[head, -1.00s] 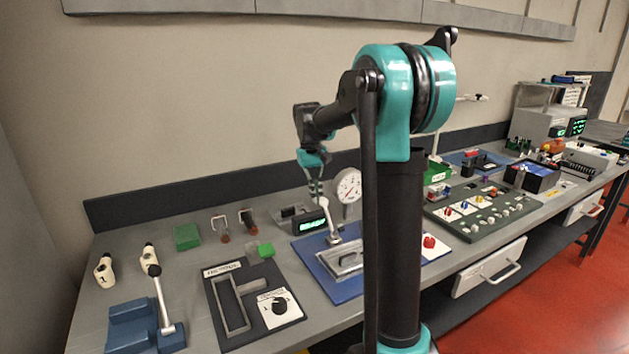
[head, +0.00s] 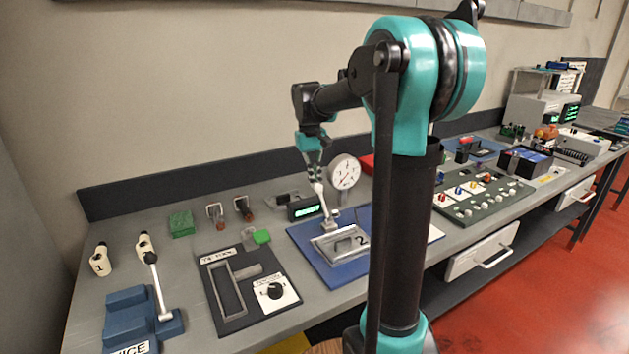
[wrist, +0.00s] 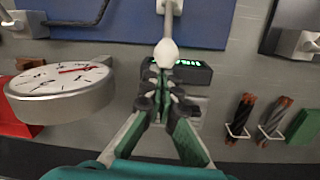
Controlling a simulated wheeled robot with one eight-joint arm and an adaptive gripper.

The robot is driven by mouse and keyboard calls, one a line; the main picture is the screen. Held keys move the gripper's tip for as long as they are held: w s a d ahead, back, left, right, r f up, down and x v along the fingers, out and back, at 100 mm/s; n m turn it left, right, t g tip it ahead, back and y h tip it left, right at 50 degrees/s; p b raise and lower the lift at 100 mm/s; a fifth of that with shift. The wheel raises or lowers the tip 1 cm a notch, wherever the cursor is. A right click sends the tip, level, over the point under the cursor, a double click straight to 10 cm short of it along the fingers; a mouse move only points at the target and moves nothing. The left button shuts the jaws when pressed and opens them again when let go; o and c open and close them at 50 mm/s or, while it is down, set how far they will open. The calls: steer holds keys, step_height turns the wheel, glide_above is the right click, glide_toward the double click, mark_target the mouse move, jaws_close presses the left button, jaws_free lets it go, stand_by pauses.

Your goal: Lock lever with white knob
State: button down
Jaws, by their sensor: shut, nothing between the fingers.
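The lever with the white knob (head: 319,188) stands on the blue plate (head: 300,238), tilted, its knob end raised toward the back of the bench. In the wrist view the white knob (wrist: 166,53) is just beyond my fingertips, and its pale shaft runs up to the picture's top edge. My gripper (head: 316,178) is shut and empty, pointing down right at the knob. It also shows in the wrist view (wrist: 163,76). The fingertips look very close to the knob; I cannot tell whether they touch it. A grey clamp frame marked 2 (head: 325,246) lies on the plate.
A dial gauge (head: 344,172) and a small green-lit display (head: 303,208) stand close to the lever. A blue vice (head: 128,318) with a black-knobbed lever (head: 157,285) is at left. My arm hides part of the bench.

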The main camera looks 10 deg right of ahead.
mark_target(338, 214)
steer(key=shift+s+d+r+t, duration=0.1)
steer(key=shift+s+r+t, duration=0.1)
steer(key=shift+s+t, duration=0.1)
steer(key=shift+s+d+r+t+y, duration=0.25)
steer(key=shift+s+r+t+y, duration=0.15)
steer(key=shift+s+r+t, duration=0.25)
steer(key=s+d+t+y, duration=0.1)
steer(key=s+t, duration=0.1)
steer(key=s, duration=0.1)
steer(key=s+d+r+t, duration=0.1)
steer(key=s+t, duration=0.2)
steer(key=s+d+t+y, duration=0.1)
steer(key=s+t, duration=0.2)
steer(key=shift+r+y, duration=0.3)
steer(key=shift+s+d+f, duration=0.1)
steer(key=shift+s, duration=0.5)
steer(key=shift+s+f, duration=0.1)
steer(key=shift+s, duration=0.05)
steer(key=shift+s+f, duration=0.1)
steer(key=shift+f, duration=0.05)
